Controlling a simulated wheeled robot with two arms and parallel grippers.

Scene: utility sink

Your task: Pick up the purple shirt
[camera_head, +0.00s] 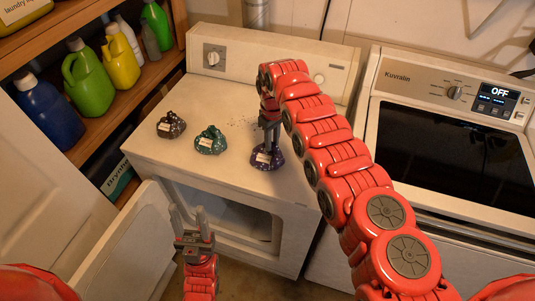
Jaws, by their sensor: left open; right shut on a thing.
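The purple shirt (267,159) is a small crumpled bundle with a pale tag, on the white dryer top (215,90) near its front right. My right gripper (268,146) reaches down onto it from above and is shut on it. The shirt appears to rest on the top still; I cannot tell any gap. My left gripper (188,222) is open and empty, low in front of the dryer beside its open door.
A dark patterned bundle (171,125) and a teal bundle (210,140) lie left of the shirt. The dryer door (135,250) hangs open at the front left. A second machine (450,140) stands right. Shelves with bottles (88,80) are at left.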

